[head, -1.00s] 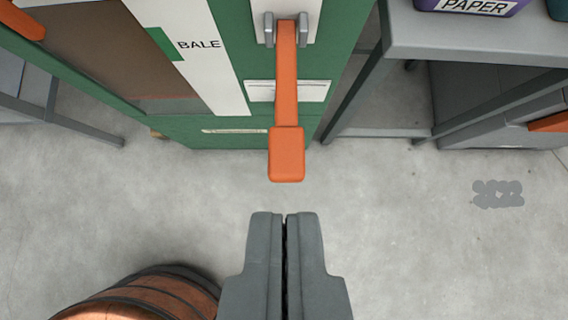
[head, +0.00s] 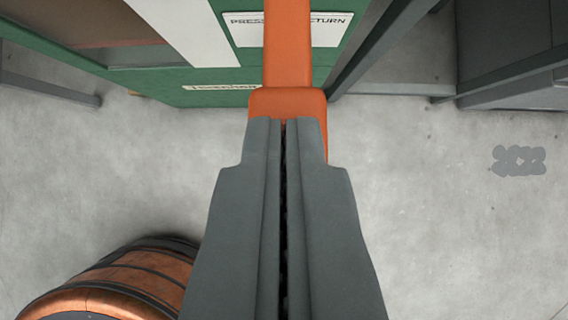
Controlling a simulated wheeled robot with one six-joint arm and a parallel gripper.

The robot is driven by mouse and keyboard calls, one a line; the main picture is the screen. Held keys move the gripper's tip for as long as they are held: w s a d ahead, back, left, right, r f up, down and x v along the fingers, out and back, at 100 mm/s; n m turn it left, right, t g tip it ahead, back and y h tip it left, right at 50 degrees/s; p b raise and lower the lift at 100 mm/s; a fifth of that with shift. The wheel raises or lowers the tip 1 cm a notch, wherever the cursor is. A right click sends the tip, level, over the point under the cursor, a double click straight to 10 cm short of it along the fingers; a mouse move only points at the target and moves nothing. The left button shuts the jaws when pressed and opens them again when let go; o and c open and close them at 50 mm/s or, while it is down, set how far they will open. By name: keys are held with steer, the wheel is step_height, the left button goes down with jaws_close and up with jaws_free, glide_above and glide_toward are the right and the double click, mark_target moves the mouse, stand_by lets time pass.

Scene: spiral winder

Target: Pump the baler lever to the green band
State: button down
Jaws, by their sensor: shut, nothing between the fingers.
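The orange baler lever (head: 287,55) runs down the middle of the head view from the top edge. Its thicker end grip (head: 287,100) lies at my fingertips. My gripper (head: 286,125) is shut and empty, and its tips overlap the lower part of the grip in the picture. I cannot tell whether they touch it. The green baler (head: 215,75) stands behind the lever, with a white label (head: 330,28) partly covered by the lever. The green band and the lever's pivot are out of view.
A wooden barrel (head: 130,280) with dark hoops stands at the lower left. Grey metal frames (head: 385,45) and a grey cabinet (head: 505,45) stand at the upper right. The concrete floor (head: 440,220) is clear at the right.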

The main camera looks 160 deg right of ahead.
steer(key=shift+f, duration=0.25)
